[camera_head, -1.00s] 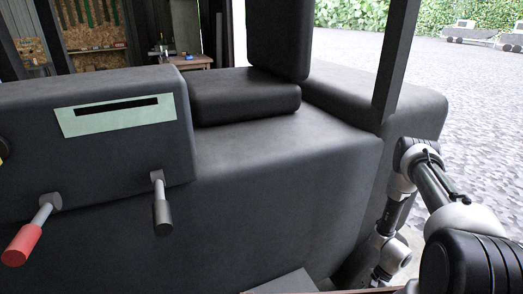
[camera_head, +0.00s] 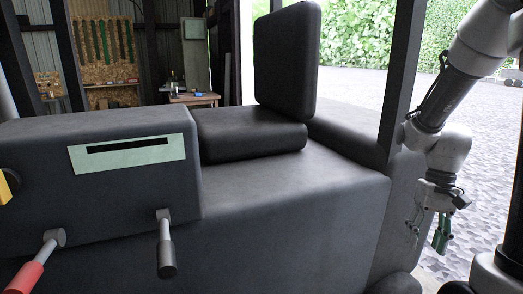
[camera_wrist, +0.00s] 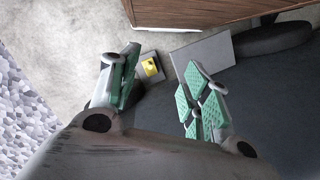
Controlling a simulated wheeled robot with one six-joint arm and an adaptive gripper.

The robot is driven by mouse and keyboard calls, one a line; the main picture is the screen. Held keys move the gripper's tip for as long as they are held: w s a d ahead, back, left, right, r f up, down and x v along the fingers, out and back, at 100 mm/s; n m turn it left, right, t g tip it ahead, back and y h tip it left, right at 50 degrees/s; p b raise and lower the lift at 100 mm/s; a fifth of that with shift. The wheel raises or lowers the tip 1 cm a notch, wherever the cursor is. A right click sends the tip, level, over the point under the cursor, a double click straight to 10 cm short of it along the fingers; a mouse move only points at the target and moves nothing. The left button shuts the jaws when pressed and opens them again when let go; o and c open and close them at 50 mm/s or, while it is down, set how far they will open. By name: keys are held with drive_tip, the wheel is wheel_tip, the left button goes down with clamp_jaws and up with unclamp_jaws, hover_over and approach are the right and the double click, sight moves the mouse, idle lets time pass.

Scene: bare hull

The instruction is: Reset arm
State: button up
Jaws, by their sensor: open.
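My gripper (camera_head: 427,238) hangs at the lower right of the head view, pointing down beside the right flank of the black vehicle hull (camera_head: 290,215). In the wrist view my gripper (camera_wrist: 160,85) has its two green-padded fingers spread apart, with nothing between them. My arm is raised on the right, bent above the gripper, with its upper part cut off by the picture's edge. I cannot tell exactly how far the gripper is from the hull.
A dark post (camera_head: 403,85) stands close left of my arm. The hull carries a black seat (camera_head: 285,60), a red-handled lever (camera_head: 27,277) and a black-handled lever (camera_head: 166,258). The wrist view shows a yellow part (camera_wrist: 151,67) and a brown panel (camera_wrist: 200,10). Open paving lies right.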

drive_tip(key=s+a+r+n+t, duration=0.1)
drive_tip(key=s+r+t, duration=0.2)
drive_tip(key=r, duration=0.5)
drive_tip(key=s+a+r+n+t+h, duration=0.1)
drive_tip(key=s+r+t, duration=0.3)
drive_tip(key=r, duration=0.4)
drive_tip(key=shift+s+a+n+h, duration=0.3)
drive_tip(key=shift+s+a+n, duration=0.15)
drive_tip(key=shift+s+n, duration=0.05)
drive_tip(key=shift+r, duration=0.1)
